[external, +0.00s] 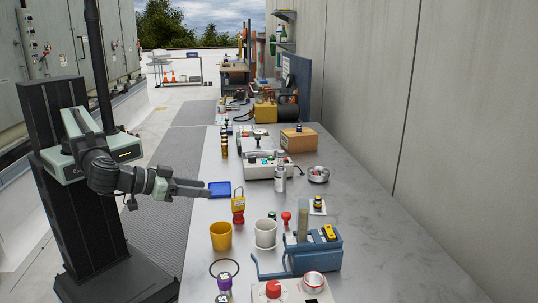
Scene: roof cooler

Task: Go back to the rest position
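My gripper (207,188) is at the end of my arm, left of the middle of the picture. It points right, with its fingertips by the left edge of the grey bench (360,235). Its two fingers lie close together in this view, and the gap between them cannot be made out. I see nothing held in it. A blue tray (220,189) shows just right of the fingertips. Whether the fingers touch it cannot be told from this side.
A cardboard box (299,139) is farther back. The right part of the bench is clear.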

